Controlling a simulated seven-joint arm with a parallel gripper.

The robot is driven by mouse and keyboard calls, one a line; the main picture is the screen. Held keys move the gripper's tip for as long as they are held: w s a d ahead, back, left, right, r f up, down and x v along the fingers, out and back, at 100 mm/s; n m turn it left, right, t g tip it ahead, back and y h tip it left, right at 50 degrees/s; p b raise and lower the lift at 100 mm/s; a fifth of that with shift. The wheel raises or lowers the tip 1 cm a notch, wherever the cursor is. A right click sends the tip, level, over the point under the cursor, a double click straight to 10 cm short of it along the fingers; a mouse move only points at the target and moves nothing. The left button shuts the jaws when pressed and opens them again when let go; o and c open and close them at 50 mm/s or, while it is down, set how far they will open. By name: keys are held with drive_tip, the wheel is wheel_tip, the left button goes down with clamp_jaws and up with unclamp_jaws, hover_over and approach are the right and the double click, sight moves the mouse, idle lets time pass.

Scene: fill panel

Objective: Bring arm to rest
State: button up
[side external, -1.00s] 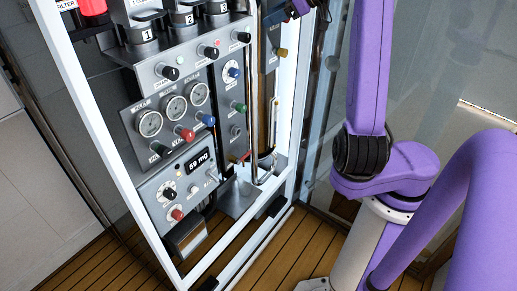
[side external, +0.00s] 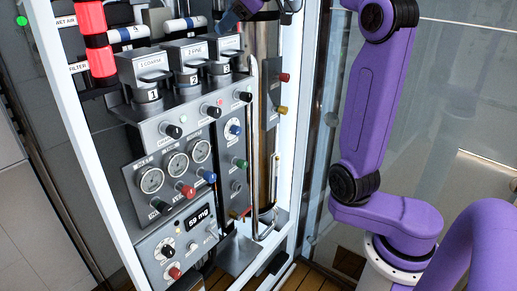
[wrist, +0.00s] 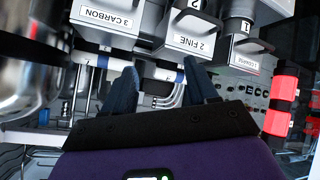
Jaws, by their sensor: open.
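My gripper (wrist: 162,82) is open, with two dark blue fingers spread apart and nothing between them. In the wrist view the fingers point toward the panel's labelled boxes: 3 CARBON (wrist: 108,15), 2 FINE (wrist: 192,33) and 1 COARSE (wrist: 245,57). In the side external view, a dark blue part of my gripper (side external: 238,10) shows at the top edge, near the numbered boxes; its fingertips are not clear there. My purple arm stands to the right of the panel.
The white-framed panel (side external: 88,150) carries gauges (side external: 175,166), coloured knobs and a display (side external: 199,217) reading 59 mg. Red cylinders (side external: 97,40) are at its upper left. A shiny vertical tube (side external: 264,120) stands at its right. Glass walls lie behind my arm.

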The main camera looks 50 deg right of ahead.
drive_tip(key=s+a+f+n+g+y, duration=0.1)
drive_tip(key=s+a+f+g, duration=0.2)
drive_tip(key=s+a+f, duration=0.4)
drive_tip(key=s+a+f+n+g+y, duration=0.1)
drive_tip(key=s+a+f+g, duration=0.35)
drive_tip(key=a+f, duration=0.5)
drive_tip(key=s+d+f+n+g+h, duration=0.1)
drive_tip(key=s+d+f+n, duration=0.1)
drive_tip(key=s+f, duration=0.5)
drive_tip(key=s+d+f+n+g+h, duration=0.1)
drive_tip(key=s+f, duration=0.5)
drive_tip(key=s, duration=1)
drive_tip(key=shift+s+d+f+n+h, duration=0.35)
drive_tip(key=shift+d+h, duration=0.35)
drive_tip(key=shift+d, duration=0.3)
drive_tip(key=shift+g, duration=0.25)
